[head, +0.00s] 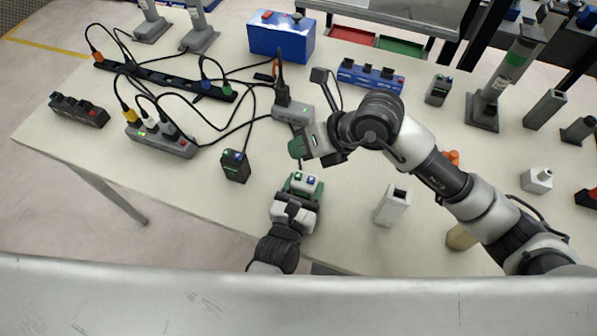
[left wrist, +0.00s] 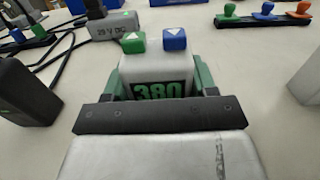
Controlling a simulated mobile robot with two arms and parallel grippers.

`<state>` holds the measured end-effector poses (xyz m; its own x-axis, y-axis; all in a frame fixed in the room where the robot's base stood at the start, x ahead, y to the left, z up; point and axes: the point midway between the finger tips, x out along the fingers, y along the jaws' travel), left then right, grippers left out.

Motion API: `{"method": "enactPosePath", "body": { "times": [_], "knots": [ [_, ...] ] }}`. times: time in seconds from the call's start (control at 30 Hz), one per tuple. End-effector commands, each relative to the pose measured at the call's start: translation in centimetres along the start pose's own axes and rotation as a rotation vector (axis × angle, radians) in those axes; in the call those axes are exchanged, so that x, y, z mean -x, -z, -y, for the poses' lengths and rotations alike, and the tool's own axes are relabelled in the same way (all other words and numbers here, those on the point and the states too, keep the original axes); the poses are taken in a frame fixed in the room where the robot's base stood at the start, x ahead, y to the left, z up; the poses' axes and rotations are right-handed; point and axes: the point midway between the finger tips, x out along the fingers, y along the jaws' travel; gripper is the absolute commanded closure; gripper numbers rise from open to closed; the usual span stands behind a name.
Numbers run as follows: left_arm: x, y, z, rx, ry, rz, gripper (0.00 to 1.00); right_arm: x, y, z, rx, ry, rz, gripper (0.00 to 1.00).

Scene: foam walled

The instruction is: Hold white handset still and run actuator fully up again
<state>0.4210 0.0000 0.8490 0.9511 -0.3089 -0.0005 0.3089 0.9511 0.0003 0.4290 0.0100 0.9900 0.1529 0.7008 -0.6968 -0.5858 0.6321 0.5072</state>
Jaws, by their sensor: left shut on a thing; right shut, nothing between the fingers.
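The white handset (head: 304,183) has a green and a blue button on top and stands on the table at front centre. In the left wrist view the handset (left wrist: 158,72) shows white arrows on its buttons and "380" on its face. My left gripper (head: 299,195) is shut on it, with green fingers on both sides. My right gripper (head: 299,147) is shut and empty, apart from the handset, up-picture of it. A grey column actuator (head: 510,67) with a green label stands at right. Two more columns are cut off at top left; I cannot tell which one this handset drives.
A grey power box (head: 292,112), labelled in volts DC in the wrist view (left wrist: 112,25), sits behind. Cables and plug strips (head: 165,78) fill the left. A pale hollow block (head: 393,206) stands right.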

Motion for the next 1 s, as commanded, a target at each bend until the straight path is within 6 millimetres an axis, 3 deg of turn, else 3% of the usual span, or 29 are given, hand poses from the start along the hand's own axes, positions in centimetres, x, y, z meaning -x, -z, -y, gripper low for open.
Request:
{"method": "enactPosePath", "body": {
  "times": [0.17,0.2,0.37,0.73,1.0],
  "knots": [
    [0.0,0.0,0.0,0.000,0.000,0.000,0.70,0.0,0.0,0.0,0.000,0.000,0.000,1.00],
    [0.0,0.0,0.0,0.000,0.000,0.000,0.38,0.0,0.0,0.0,0.000,0.000,0.000,1.00],
    [0.0,0.0,0.0,0.000,0.000,0.000,0.14,0.0,0.0,0.0,0.000,0.000,0.000,1.00],
    [0.7,0.1,0.0,0.001,0.000,-0.002,0.13,0.0,0.0,0.0,0.000,0.000,0.000,1.00],
    [5.7,0.1,0.0,0.000,0.002,-0.004,0.13,0.0,0.0,0.0,0.000,0.000,0.000,1.00]
  ]
}}
